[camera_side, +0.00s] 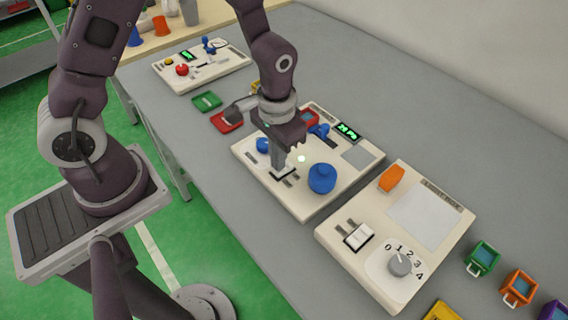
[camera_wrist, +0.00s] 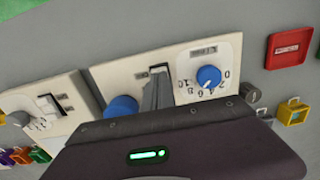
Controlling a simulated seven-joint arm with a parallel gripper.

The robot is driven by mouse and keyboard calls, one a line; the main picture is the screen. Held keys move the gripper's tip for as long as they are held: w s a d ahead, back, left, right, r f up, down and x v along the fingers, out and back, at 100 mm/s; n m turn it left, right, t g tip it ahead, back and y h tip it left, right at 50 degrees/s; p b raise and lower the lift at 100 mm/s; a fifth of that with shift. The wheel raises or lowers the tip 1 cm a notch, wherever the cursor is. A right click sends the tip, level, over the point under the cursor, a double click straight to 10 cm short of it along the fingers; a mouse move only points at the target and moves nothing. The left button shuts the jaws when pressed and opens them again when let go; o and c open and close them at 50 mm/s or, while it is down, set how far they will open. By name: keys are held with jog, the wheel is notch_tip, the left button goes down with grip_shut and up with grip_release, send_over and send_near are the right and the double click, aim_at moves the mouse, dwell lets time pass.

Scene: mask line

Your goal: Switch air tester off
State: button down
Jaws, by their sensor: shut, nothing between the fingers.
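A cream panel (camera_side: 310,208) with blue parts stands mid-table; I take it for the air tester, though its label is too small to read. It carries a blue numbered knob (camera_wrist: 209,77), a blue dome (camera_side: 322,178), a lit green display (camera_side: 347,131) and a slotted switch (camera_side: 290,179). My gripper (camera_side: 280,172) points down at this switch with shut, empty fingers. In the wrist view, the shut fingers (camera_wrist: 157,92) stand between the dome and the knob and hide most of the switch. I cannot tell whether they touch the lever or which way it is set.
Another cream panel (camera_side: 330,240) on the right has a switch, a grey dial and an orange part. A third panel (camera_side: 222,75) with a red button lies at the far left. Small coloured containers (camera_side: 484,258) stand at the right. The grey table behind the panels is clear.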

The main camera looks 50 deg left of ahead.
jog(key=shift+f, duration=0.5)
jog(key=shift+r, duration=3.5)
jog(key=s+a+r+t, duration=0.1)
jog(key=s+r, duration=0.1)
jog(key=r, duration=0.4)
jog(key=s+a+r+t, duration=0.2)
jog(key=s+r, duration=0.1)
jog(key=r, duration=0.4)
jog(key=s+a+r+t, duration=0.1)
jog(key=s+r+t, duration=0.1)
jog(key=s+r, duration=0.3)
jog(key=s, duration=0.4)
jog(key=shift+s+a+r+t, duration=0.15)
jog(key=shift+s+a+t, duration=0.15)
